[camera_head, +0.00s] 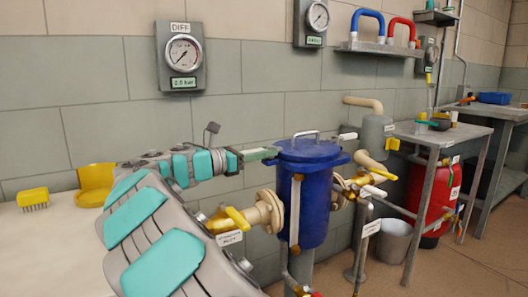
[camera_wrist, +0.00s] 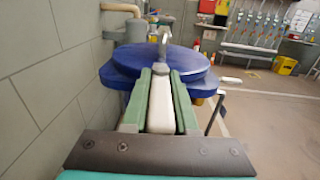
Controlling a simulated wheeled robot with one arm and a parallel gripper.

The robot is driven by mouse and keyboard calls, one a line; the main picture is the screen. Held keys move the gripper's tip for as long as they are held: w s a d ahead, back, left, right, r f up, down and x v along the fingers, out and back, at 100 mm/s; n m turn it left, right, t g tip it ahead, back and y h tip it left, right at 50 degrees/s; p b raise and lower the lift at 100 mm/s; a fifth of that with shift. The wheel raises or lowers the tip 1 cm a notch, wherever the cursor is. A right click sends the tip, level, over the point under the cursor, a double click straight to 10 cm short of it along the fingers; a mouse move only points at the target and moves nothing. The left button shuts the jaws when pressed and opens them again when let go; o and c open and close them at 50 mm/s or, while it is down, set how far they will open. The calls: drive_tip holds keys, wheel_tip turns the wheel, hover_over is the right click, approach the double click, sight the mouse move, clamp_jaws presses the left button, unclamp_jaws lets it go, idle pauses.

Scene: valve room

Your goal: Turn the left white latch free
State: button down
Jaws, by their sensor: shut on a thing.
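The blue vessel (camera_head: 305,200) stands against the wall with a flat round lid (camera_head: 300,150) and a metal bar handle on top. The lid (camera_wrist: 185,62) also fills the middle of the wrist view. My gripper (camera_head: 268,153) reaches in from the left to the lid's left edge. In the wrist view its two green fingers (camera_wrist: 162,74) lie on either side of the left white latch (camera_wrist: 160,105) and are shut on it. In the head view the fingers mostly hide this latch. Another white latch (camera_head: 347,136) shows at the lid's right side.
A yellow-handled valve (camera_head: 237,217) and flanged pipe sit below my arm, left of the vessel. A grey bucket (camera_head: 393,238) and metal table (camera_head: 440,133) stand further right. The tiled wall is close behind.

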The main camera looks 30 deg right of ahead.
drive_tip(key=shift+s+r+n+t+y+p, duration=0.2)
drive_tip(key=shift+n+t+p, duration=0.4)
drive_tip(key=shift+t, duration=0.35)
drive_tip(key=shift+s+r+n+t+y+p, duration=0.15)
drive_tip(key=shift+n+t+p, duration=0.2)
drive_tip(key=shift+n+t, duration=0.5)
drive_tip(key=shift+d+f+n+t+y+p, duration=0.15)
drive_tip(key=shift+n+t+y+p, duration=0.3)
drive_tip(key=shift+t, duration=0.85)
drive_tip(key=shift+f, duration=0.1)
drive_tip(key=c, duration=0.7)
unclamp_jaws()
drive_tip(key=shift+v, duration=3.95)
